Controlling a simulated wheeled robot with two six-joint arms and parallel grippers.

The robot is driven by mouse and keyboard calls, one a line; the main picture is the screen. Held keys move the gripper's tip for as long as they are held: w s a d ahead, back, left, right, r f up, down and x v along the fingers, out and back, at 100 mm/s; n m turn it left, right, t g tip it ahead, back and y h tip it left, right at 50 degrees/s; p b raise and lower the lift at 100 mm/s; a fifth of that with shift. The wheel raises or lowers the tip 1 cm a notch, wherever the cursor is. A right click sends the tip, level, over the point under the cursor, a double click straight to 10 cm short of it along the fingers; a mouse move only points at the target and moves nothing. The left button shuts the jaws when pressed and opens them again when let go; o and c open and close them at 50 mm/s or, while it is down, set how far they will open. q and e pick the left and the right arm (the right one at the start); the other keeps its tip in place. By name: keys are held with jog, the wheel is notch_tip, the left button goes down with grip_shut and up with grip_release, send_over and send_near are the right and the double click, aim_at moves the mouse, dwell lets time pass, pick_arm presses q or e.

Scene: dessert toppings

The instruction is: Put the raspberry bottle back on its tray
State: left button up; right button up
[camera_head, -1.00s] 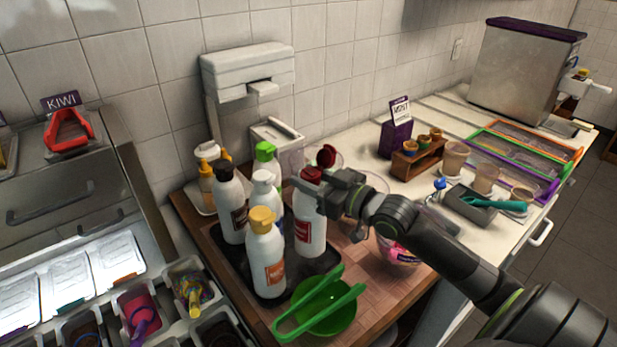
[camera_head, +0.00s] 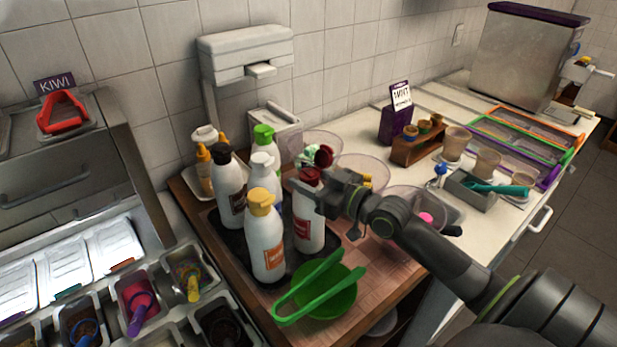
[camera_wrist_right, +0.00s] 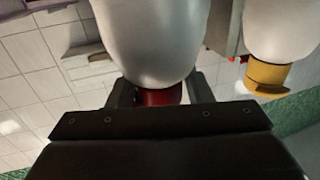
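The raspberry bottle (camera_head: 309,225) is white with a dark red cap and a red label. It stands upright at the right side of the dark tray (camera_head: 232,243), next to the orange-labelled bottle. Its base looks at or very near the tray surface; I cannot tell whether it touches. My right gripper (camera_head: 318,192) is shut on the bottle near its red cap. The right wrist view shows the white body and red cap (camera_wrist_right: 160,97) between the two fingers. My left gripper is not in view.
The orange-labelled bottle (camera_head: 265,245) and a black-capped bottle (camera_head: 228,190) stand close by. A green bowl with green tongs (camera_head: 328,290) sits in front. Clear bowls (camera_head: 362,168) stand behind my right arm. Topping bins (camera_head: 140,300) are at lower left.

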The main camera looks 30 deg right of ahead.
jog(key=shift+o, duration=1.1)
jog(key=shift+r, duration=0.1)
jog(key=shift+s+d, duration=0.1)
jog(key=shift+s, duration=0.25)
jog(key=p+v, duration=0.4)
jog(key=v, duration=0.7)
jog(key=shift+s, duration=0.15)
notch_tip(320, 180, up, 9)
jog(key=p, duration=0.9)
jog(key=shift+d, duration=0.1)
